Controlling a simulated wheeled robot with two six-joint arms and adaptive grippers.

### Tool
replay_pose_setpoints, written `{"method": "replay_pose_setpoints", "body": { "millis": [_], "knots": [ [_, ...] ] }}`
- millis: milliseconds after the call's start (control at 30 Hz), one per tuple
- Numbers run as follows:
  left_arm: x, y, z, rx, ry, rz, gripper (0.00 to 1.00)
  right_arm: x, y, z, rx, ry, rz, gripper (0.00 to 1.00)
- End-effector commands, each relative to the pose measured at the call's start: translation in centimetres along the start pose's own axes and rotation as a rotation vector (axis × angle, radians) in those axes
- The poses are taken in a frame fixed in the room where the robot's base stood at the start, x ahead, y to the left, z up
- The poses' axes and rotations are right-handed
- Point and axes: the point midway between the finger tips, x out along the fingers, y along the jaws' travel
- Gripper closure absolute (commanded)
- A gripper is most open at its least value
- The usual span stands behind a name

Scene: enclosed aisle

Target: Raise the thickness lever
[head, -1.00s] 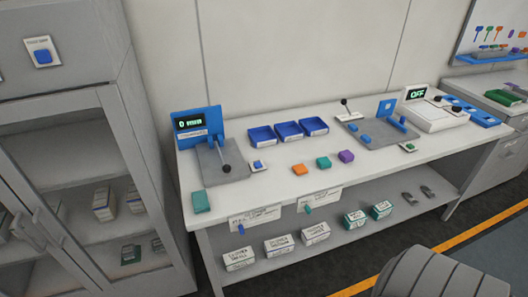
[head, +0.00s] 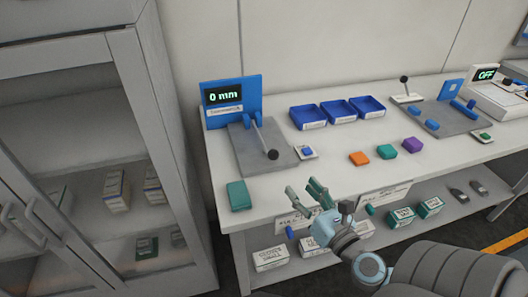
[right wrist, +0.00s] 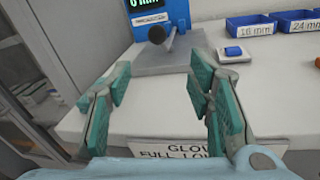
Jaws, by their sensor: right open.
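The thickness lever (head: 265,142) is a thin rod with a dark ball knob, tilted toward the front on a grey plate (head: 244,152). Behind it stands a blue panel (head: 252,94) whose display reads "0 mm". In the right wrist view the lever's dark knob (right wrist: 157,34) shows ahead, above and between the fingers. My right gripper (head: 305,192) is open and empty at the table's front edge, in front of the lever and apart from it. Its teal-padded fingers also show in the right wrist view (right wrist: 160,105). My left gripper is not in view.
A white tile with a blue button (head: 307,152) lies right of the plate. A teal block (head: 238,195) lies at the table's front left. Orange (head: 359,158), teal and purple blocks lie to the right. Blue bins (head: 338,110) stand behind. A grey cabinet (head: 140,150) stands left.

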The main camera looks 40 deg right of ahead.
Motion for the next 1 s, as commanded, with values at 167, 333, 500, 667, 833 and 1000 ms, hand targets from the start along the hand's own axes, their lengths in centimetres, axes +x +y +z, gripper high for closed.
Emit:
{"method": "replay_pose_setpoints", "body": {
  "millis": [167,333,500,667,833,1000],
  "knots": [
    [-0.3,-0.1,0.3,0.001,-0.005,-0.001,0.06,1.1,0.4,1.0,-0.026,-0.023,0.008,0.53],
    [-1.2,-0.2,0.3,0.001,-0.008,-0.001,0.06,5.3,0.2,1.4,-0.021,-0.026,0.001,0.53],
    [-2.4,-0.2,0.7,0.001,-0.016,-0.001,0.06,10.2,0.2,1.4,-0.020,-0.022,0.000,0.53],
    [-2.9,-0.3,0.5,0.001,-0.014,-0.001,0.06,13.0,0.2,1.2,-0.021,-0.019,0.002,0.53],
    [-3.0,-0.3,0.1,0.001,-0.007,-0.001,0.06,14.0,0.3,1.1,-0.020,-0.018,0.006,0.53],
    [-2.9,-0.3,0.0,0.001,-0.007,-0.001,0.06,14.1,0.3,1.0,-0.021,-0.017,0.006,0.53]
  ]
}}
